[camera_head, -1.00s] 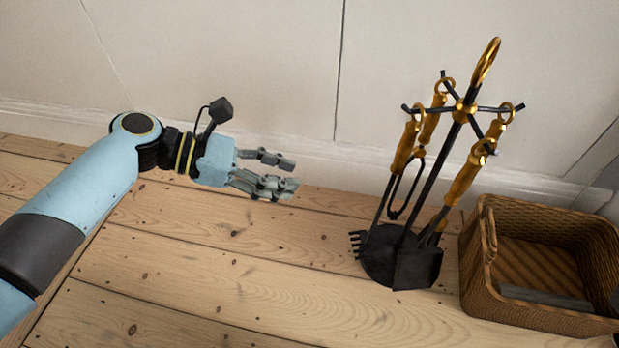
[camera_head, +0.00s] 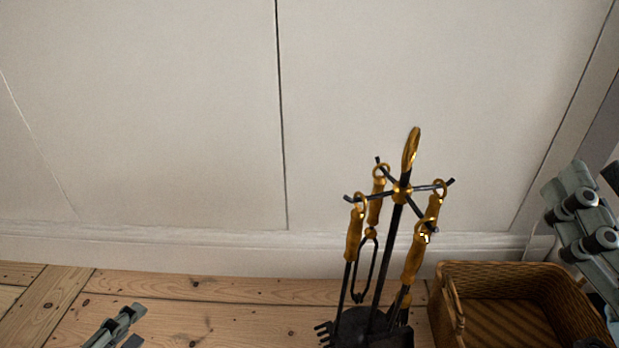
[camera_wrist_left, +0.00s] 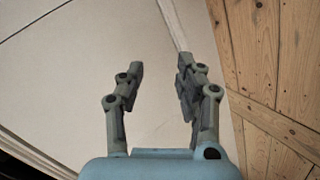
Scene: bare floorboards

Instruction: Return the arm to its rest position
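My left gripper (camera_head: 118,328) shows at the bottom left of the head view, its arm out of frame. In the left wrist view, its two fingers (camera_wrist_left: 158,75) stand apart with nothing between them, against the pale wall and floorboards. My right gripper (camera_head: 585,220) is at the right edge of the head view, above the right side of the wicker basket. It is partly cut off by the frame, and I cannot tell how far its fingers are spread.
A fireplace tool stand (camera_head: 385,270) with brass handles stands upright on the floorboards near the wall. A wicker basket (camera_head: 447,318) sits right of it. The floorboards (camera_head: 235,315) between my left gripper and the stand are clear. The pale panelled wall (camera_head: 170,120) rises behind.

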